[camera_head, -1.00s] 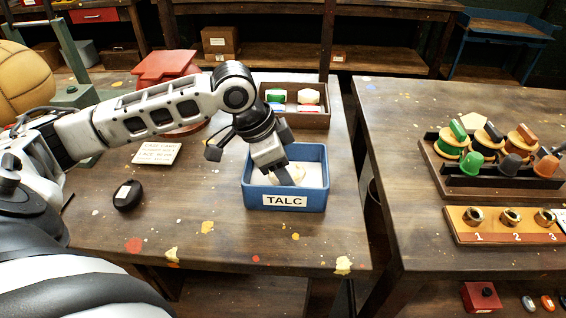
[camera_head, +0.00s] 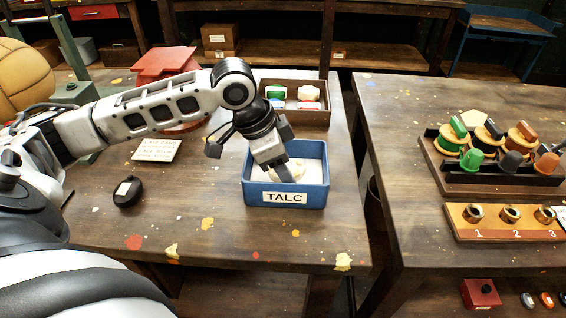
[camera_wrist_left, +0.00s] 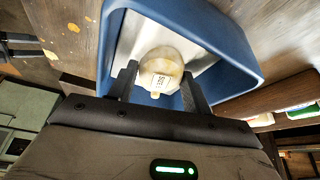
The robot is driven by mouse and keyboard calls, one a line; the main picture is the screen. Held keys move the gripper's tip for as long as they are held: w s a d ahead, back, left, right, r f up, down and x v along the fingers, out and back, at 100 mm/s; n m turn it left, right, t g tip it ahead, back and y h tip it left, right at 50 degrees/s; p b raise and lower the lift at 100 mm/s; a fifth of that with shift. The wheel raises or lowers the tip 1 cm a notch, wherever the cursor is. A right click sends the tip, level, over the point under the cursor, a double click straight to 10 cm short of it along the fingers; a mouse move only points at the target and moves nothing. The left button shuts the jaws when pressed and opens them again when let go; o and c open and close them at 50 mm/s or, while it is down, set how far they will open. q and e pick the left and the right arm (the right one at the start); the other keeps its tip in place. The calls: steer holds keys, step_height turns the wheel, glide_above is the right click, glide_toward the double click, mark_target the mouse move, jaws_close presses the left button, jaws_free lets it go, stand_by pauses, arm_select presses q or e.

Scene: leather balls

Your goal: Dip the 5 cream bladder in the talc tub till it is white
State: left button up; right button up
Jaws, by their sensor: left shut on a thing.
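The blue talc tub (camera_head: 285,195) with a white TALC label stands on the left table, white inside. My left gripper (camera_head: 287,174) reaches down into it. In the left wrist view the left gripper (camera_wrist_left: 158,90) is shut on a pale cream bladder (camera_wrist_left: 160,66), which has a small tag with dark print. The bladder (camera_head: 292,170) is partly hidden by the gripper in the head view. It sits within the tub walls (camera_wrist_left: 232,40), over the white talc; whether it touches the talc I cannot tell. My right gripper is not in view.
Behind the tub is a brown tray (camera_head: 310,116) with coloured pieces. A black round object (camera_head: 127,192) and a written card (camera_head: 157,149) lie left. The right table holds a rack of spools (camera_head: 490,150) and a numbered board (camera_head: 505,222). The table front is clear.

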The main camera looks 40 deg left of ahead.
mark_target(294, 165)
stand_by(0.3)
arm_select(q)
step_height(294, 165, up, 2)
steer(key=p, duration=0.3)
steer(key=shift+r, duration=0.25)
step_height(294, 165, up, 2)
steer(key=p, duration=0.3)
steer(key=shift+r, duration=0.15)
steer(key=shift+r+p, duration=1.1)
steer(key=shift+p, duration=0.1)
steer(key=shift+r, duration=1)
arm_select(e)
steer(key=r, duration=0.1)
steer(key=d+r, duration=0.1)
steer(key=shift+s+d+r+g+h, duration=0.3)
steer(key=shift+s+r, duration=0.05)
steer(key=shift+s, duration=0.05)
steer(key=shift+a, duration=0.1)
